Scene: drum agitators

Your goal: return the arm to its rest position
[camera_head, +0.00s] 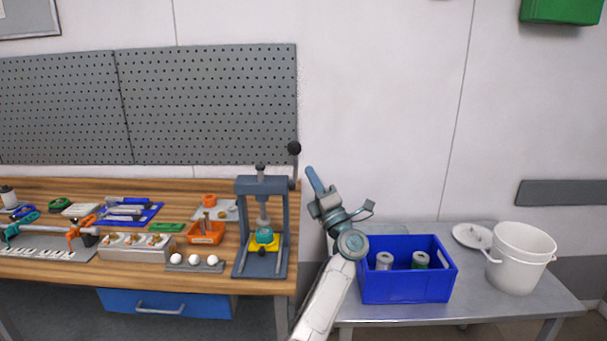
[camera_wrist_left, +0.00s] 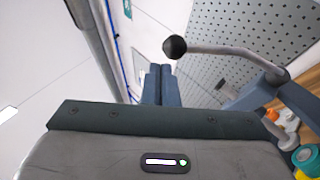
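My left arm (camera_head: 330,290) rises from the bottom middle of the head view, in front of the gap between the wooden bench and the grey table. My left gripper (camera_head: 312,178) points up and a little left, beside the press lever, in front of the white wall. In the left wrist view its two blue-grey fingers (camera_wrist_left: 160,84) lie together with nothing visible between them. It touches nothing that I can see. My right gripper is not in view.
The press (camera_head: 247,225) stands close left of my gripper; its lever's black knob (camera_head: 294,148) also shows in the wrist view (camera_wrist_left: 174,47). A blue crate (camera_head: 407,288) with two cans and a white bucket (camera_head: 520,262) stand on the right table. Free air lies above that table.

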